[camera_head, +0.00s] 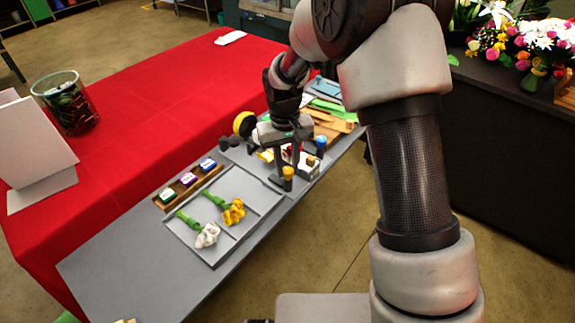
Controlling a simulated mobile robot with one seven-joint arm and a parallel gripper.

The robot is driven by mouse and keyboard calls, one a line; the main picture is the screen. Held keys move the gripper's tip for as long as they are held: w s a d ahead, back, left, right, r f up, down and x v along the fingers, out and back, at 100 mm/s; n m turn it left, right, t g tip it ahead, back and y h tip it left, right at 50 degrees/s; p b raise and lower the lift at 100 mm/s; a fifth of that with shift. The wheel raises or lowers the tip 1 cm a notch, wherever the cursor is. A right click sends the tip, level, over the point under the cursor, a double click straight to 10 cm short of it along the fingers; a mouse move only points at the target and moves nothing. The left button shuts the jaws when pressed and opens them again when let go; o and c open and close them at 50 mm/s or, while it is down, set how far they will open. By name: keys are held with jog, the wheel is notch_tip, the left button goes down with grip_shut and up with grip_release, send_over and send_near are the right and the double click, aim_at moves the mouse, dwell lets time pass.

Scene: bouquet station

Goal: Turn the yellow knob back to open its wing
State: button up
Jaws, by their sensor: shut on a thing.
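The yellow knob (288,173) is a small upright cylinder at the front edge of a low fixture on the grey bench. My gripper (287,168) points down at it, with its fingertips on either side. It looks shut on the knob, though the contact is small and partly covered by the fingers. A blue knob (321,143) stands farther back on the right of the same fixture. White and red parts (307,162) of the fixture show beside the fingers. The wing's position cannot be told, as my gripper hides much of the fixture.
A grey tray (238,240) with yellow and white flowers lies in front left. A wooden rack (166,205) holds several small labelled blocks. A yellow disc (244,124) stands behind my gripper. A glass vase (67,103) stands on the red table (150,90). Wooden slats lie at the right.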

aim_at(285, 171)
jog(key=shift+n, duration=0.9)
jog(key=o, duration=1)
jog(key=shift+o, duration=0.2)
jog(key=shift+r, duration=0.1)
notch_tip(285, 171, up, 17)
jog(key=p, duration=0.1)
jog(key=shift+s+a, duration=0.2)
jog(key=shift+a, duration=0.1)
jog(key=shift+r, duration=0.15)
